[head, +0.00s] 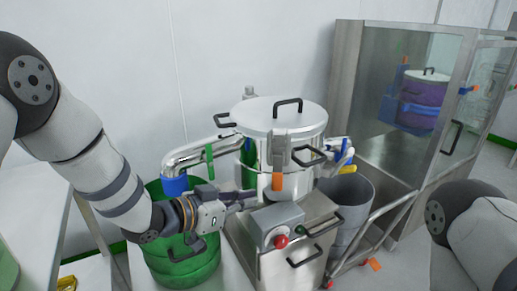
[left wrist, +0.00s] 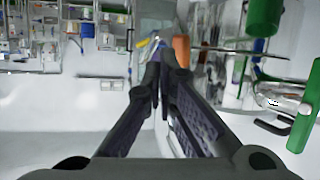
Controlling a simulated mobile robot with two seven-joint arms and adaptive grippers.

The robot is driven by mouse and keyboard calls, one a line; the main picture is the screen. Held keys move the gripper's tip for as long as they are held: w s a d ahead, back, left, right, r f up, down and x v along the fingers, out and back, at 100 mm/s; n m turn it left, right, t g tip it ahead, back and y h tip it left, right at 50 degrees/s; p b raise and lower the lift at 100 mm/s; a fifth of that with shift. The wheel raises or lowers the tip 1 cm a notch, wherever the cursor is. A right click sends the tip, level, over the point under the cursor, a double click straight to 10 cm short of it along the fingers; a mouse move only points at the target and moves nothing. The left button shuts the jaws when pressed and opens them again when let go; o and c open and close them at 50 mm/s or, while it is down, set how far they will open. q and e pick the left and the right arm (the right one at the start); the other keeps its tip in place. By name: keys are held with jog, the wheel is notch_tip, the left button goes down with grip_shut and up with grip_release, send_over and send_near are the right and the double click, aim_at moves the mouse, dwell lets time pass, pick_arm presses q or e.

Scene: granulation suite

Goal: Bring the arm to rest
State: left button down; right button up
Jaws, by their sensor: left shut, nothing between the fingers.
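My left arm (head: 95,170) comes in from the left and reaches toward the steel machine. Its gripper (head: 248,198) is in front of the machine's lower body, pointing right. In the left wrist view the two dark fingers of my left gripper (left wrist: 161,62) converge at their tips with nothing held. I cannot tell whether the fingertips touch the machine. Part of my right arm (head: 475,235) shows at the lower right; its gripper is out of view.
A steel vessel with a lidded top (head: 283,115) stands close behind my left gripper. A green drum (head: 180,262) is below my left wrist. A control box with a red knob (head: 272,224) and a grey bin (head: 352,190) are to the right. A glass-fronted cabinet (head: 390,110) stands behind.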

pick_arm(q)
jog(key=s+a+f+n+g+y, duration=0.2)
jog(key=s+a+f+n+y, duration=0.15)
jog(key=s+f, duration=0.55)
jog(key=s+a+f+n+g+y, duration=0.2)
jog(key=s+a+f, duration=0.4)
jog(key=f, duration=0.5)
jog(key=s+a+f+n+g+y, duration=0.1)
jog(key=s+a+g, duration=0.1)
jog(key=s, duration=0.8)
jog(key=s+a+f+n+g+y, duration=0.1)
jog(key=s+a+g+y, duration=0.1)
jog(key=s, duration=0.8)
jog(key=s+a+f+n+g+y, duration=0.1)
jog(key=s+a+g, duration=0.3)
jog(key=s, duration=0.6)
jog(key=shift+s+a+f+y, duration=0.25)
jog(key=shift+a+f+y, duration=0.15)
jog(key=shift+f+y, duration=0.15)
jog(key=shift+n, duration=0.25)
